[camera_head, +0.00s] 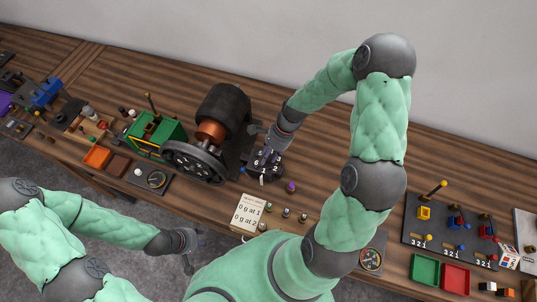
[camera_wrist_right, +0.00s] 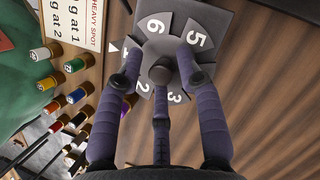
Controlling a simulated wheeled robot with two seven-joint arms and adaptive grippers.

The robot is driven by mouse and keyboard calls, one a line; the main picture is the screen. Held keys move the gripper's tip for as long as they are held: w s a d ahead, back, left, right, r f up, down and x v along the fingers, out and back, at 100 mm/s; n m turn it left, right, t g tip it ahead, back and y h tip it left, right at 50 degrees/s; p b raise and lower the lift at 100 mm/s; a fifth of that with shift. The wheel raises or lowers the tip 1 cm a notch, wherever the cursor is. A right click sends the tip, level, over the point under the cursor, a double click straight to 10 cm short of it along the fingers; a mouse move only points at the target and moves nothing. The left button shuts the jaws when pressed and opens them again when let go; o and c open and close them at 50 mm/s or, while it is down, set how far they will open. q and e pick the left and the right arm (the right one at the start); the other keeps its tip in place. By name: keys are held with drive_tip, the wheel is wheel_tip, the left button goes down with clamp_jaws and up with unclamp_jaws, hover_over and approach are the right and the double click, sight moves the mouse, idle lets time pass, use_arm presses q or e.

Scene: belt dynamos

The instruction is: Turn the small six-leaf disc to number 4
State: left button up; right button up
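The six-leaf disc (camera_wrist_right: 158,55) lies on a dark plate in the right wrist view, with a round grey knob (camera_wrist_right: 160,72) at its middle. Leaves 6, 5, 3 and 2 show; a leaf partly covered by the left finger seems to be 1. Leaf 4 is hidden behind the right finger. A white triangle (camera_wrist_right: 114,47) on the plate points near the partly covered leaf. My right gripper (camera_wrist_right: 160,78) is open, its three fingers spread around the knob with gaps. It also shows over the disc in the head view (camera_head: 268,156). My left gripper (camera_head: 190,247) hangs low, away from the disc; its finger opening is unclear.
A dynamo with a black wheel (camera_head: 196,162) stands left of the disc. A note card (camera_head: 249,212) and several small coloured-top pegs (camera_head: 286,212) stand in front. A purple-topped peg (camera_head: 291,187) is close to the disc. Green (camera_head: 425,269) and red trays lie at the right.

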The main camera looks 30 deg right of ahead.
clamp_jaws()
drive_tip(key=shift+d, duration=0.1)
drive_tip(key=shift+r+n, duration=0.1)
drive_tip(key=shift+n, duration=0.3)
